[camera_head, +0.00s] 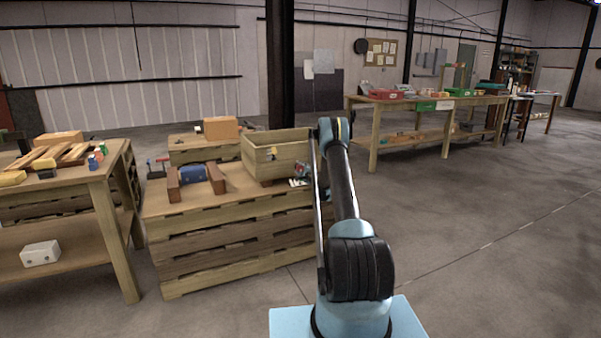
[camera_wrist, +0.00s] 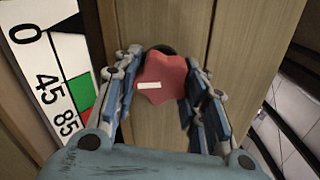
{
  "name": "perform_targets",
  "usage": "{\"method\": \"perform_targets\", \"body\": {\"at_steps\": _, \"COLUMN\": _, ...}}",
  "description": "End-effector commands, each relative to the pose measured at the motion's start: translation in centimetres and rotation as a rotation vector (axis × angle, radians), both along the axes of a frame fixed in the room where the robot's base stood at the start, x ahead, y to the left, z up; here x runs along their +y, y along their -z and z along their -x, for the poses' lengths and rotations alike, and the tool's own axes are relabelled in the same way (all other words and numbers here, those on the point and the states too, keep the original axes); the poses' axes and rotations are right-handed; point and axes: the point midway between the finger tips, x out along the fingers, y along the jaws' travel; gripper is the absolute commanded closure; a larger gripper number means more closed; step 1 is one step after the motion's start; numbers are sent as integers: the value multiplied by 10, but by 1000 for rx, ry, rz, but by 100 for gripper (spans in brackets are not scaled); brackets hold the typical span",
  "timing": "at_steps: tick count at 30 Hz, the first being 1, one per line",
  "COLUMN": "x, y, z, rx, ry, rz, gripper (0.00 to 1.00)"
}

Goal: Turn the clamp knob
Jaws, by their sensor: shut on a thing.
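The clamp knob is a red lobed knob with a white bar mark (camera_wrist: 162,82), seen in the wrist view against a wooden surface. A dark round part shows just behind its top edge. My gripper (camera_wrist: 166,92) has its blue and grey fingers on the left and right sides of the knob, shut on it. The white mark lies nearly level, tilted slightly. To the left is a white dial plate (camera_wrist: 55,75) with the numbers 0, 45 and 85 and green and red fields. In the head view my arm hides the knob.
In the head view a wooden crate (camera_head: 262,158) and a blue part between brown blocks (camera_head: 194,173) sit on a pallet stack (camera_head: 225,240). A workbench (camera_head: 78,194) stands left, another (camera_head: 430,103) at the back. Floor on the right is clear.

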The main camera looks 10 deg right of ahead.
Motion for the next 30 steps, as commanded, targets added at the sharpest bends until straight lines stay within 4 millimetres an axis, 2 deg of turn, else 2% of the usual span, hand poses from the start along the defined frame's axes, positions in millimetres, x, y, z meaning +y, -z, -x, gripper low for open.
{"method": "perform_targets", "body": {"at_steps": 1, "x": -5, "y": 2, "z": 0, "rx": 0, "ry": 6, "rz": 2, "gripper": 85}}
{"method": "perform_targets", "body": {"at_steps": 2, "x": -5, "y": 2, "z": 0, "rx": 0, "ry": 6, "rz": 2, "gripper": 57}}
{"method": "perform_targets", "body": {"at_steps": 4, "x": -4, "y": 1, "z": 0, "rx": 0, "ry": 6, "rz": 2, "gripper": 41}}
{"method": "perform_targets", "body": {"at_steps": 17, "x": -2, "y": 0, "z": 4, "rx": 0, "ry": 1, "rz": 1, "gripper": 40}}
{"method": "perform_targets", "body": {"at_steps": 23, "x": -9, "y": 0, "z": 28, "rx": 0, "ry": 1, "rz": 1, "gripper": 40}}
{"method": "perform_targets", "body": {"at_steps": 30, "x": -24, "y": 1, "z": 73, "rx": 0, "ry": 2, "rz": 1, "gripper": 40}}
